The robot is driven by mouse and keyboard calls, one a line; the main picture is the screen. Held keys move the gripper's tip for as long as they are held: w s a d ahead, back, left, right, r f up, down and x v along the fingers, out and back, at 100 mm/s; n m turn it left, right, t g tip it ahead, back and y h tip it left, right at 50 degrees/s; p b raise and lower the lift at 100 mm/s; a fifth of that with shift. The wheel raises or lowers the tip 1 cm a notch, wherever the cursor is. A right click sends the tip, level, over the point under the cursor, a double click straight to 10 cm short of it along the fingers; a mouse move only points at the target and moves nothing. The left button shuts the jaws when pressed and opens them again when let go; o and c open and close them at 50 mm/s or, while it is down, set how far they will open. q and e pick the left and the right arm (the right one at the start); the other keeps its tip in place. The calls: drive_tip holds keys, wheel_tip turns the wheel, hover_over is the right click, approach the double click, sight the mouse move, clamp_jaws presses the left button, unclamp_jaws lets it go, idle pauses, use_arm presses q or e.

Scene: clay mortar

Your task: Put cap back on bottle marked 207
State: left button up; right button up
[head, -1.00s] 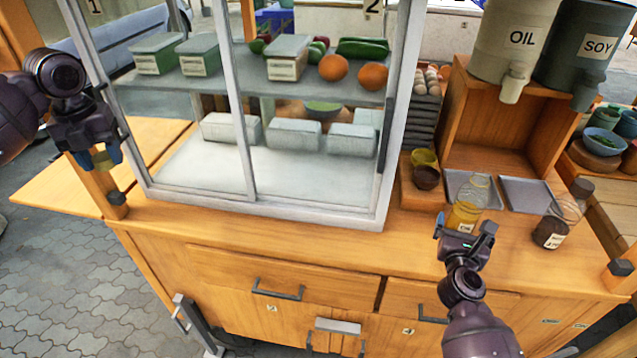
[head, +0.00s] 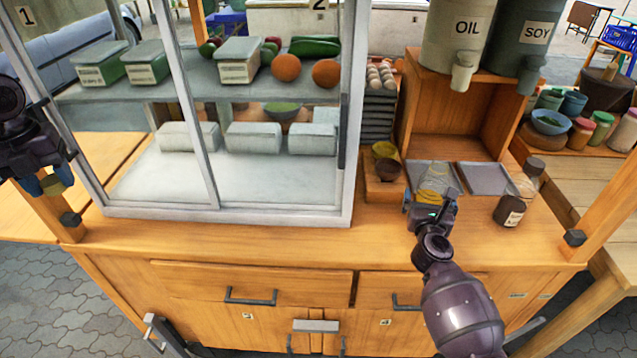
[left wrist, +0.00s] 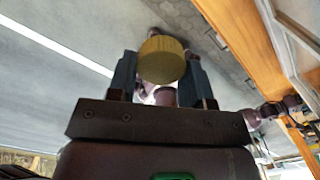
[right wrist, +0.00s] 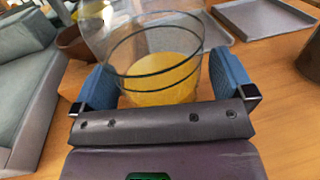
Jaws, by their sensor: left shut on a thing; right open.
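A gold-yellow round cap (left wrist: 162,60) is between the fingers of my left gripper (left wrist: 157,78), which is shut on it. In the head view this left gripper (head: 45,182) is at the far left, outside the cabinet, with the cap (head: 52,184) low between its fingers. A clear glass bottle (head: 434,184) with yellow contents stands upright by the left grey tray. My right gripper (right wrist: 165,88) is open, one blue finger on each side of this bottle (right wrist: 160,75). A dark bottle (head: 510,209) stands to the right. I cannot read a 207 on either bottle.
The glass cabinet (head: 285,215) fills the counter's left and middle. Two bowls (head: 388,167) stand left of the yellow bottle. An empty grey tray (head: 487,180) lies to its right. OIL (head: 455,40) and SOY (head: 515,45) dispensers stand above. The counter front (head: 300,235) is clear.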

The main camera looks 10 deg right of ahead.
drive_tip(key=shift+c, duration=0.2)
drive_tip(key=c, duration=1.1)
use_arm(q)
drive_tip(key=shift+r, duration=0.45)
use_arm(e)
drive_tip(key=shift+o, duration=0.2)
drive_tip(key=shift+r, duration=0.45)
use_arm(q)
wheel_tip(320, 180, up, 4)
drive_tip(key=p, duration=0.2)
drive_tip(key=shift+s+f+p, duration=0.15)
drive_tip(key=shift+f+p, duration=0.05)
drive_tip(key=shift+p, duration=0.1)
use_arm(e)
wheel_tip(320, 180, up, 4)
drive_tip(key=shift+f, duration=0.15)
use_arm(q)
drive_tip(key=shift+f+b, duration=0.3)
drive_tip(key=shift+f, duration=0.25)
use_arm(e)
approach(433, 186)
drive_tip(key=s+a+f, duration=0.1)
drive_tip(key=s+f, duration=0.2)
drive_tip(key=s, duration=0.2)
drive_tip(key=shift+a, duration=0.2)
drive_tip(key=shift+s+f, duration=0.1)
